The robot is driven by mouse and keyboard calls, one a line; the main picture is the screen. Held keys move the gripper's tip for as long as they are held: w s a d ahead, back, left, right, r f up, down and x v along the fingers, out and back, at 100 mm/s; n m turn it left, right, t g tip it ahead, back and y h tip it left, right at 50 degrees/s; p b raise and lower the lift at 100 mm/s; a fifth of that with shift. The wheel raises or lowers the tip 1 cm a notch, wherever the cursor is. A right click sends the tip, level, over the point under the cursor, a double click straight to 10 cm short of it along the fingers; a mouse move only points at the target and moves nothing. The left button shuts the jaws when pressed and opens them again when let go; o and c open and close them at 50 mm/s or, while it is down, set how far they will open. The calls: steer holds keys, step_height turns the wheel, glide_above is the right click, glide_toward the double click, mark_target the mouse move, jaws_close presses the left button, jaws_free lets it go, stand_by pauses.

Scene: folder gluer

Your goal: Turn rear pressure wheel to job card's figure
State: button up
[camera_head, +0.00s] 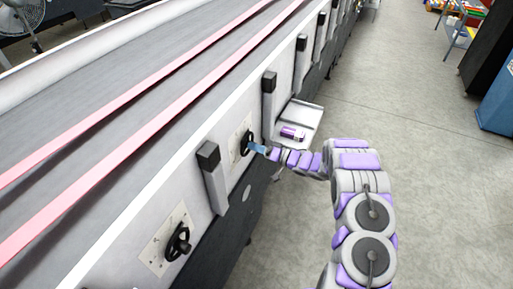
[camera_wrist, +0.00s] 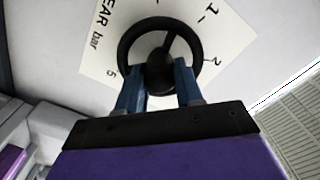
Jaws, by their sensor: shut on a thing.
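The rear pressure wheel (camera_wrist: 128,42) is a black handwheel with a round hub. Its white dial plate (camera_wrist: 225,30) reads "EAR bar", with figures 1 and 2 on the right and 5 on the left. One spoke points up, slightly right. My gripper (camera_wrist: 158,72) has its blue fingers shut on the wheel, one each side of the hub at the lower rim. In the head view the wheel (camera_head: 246,142) sits on the machine's side, with my gripper (camera_head: 258,148) reaching it from the right. No job card can be made out.
A second black wheel (camera_head: 178,243) on its own plate is nearer on the same side. Upright dark-capped posts (camera_head: 214,180) stick out beside the wheels. A small tray (camera_head: 300,118) holding a purple-and-white item (camera_head: 292,132) lies just beyond my gripper.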

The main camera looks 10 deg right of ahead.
steer(key=shift+f, duration=0.2)
steer(key=o, duration=1)
steer(key=shift+w+d, duration=0.15)
steer(key=shift+o, duration=0.2)
steer(key=shift+r, duration=0.1)
steer(key=b+v, duration=0.2)
steer(key=v, duration=1.5)
steer(key=shift+s+d, duration=0.2)
